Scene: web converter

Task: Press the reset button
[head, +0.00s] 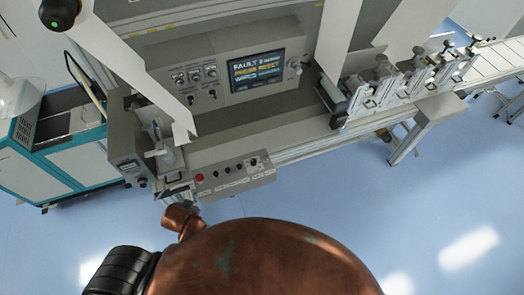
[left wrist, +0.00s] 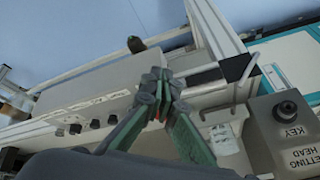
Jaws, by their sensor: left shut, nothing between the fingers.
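A grey control panel (head: 235,180) on the machine's front edge carries a red button (head: 199,177) at its left end and several dark buttons to the right. Their labels are too small to read, so I cannot tell which is the reset button. The panel's row of dark buttons (left wrist: 75,128) also shows in the left wrist view. There my left gripper (left wrist: 160,82) is shut and empty, its green-sided fingers meeting in front of the panel. A small red spot shows between the fingers; contact cannot be told. In the head view my copper arm hides most of that gripper. My right gripper is out of view.
A screen (head: 257,71) above shows a fault message with "PRESS RESET". Small knobs (head: 196,75) sit left of it. A grey box (left wrist: 290,125) lettered "SLITTING HEAD KEY" stands beside the gripper. White web strips (head: 135,70) hang above. Blue floor (head: 340,210) is clear in front.

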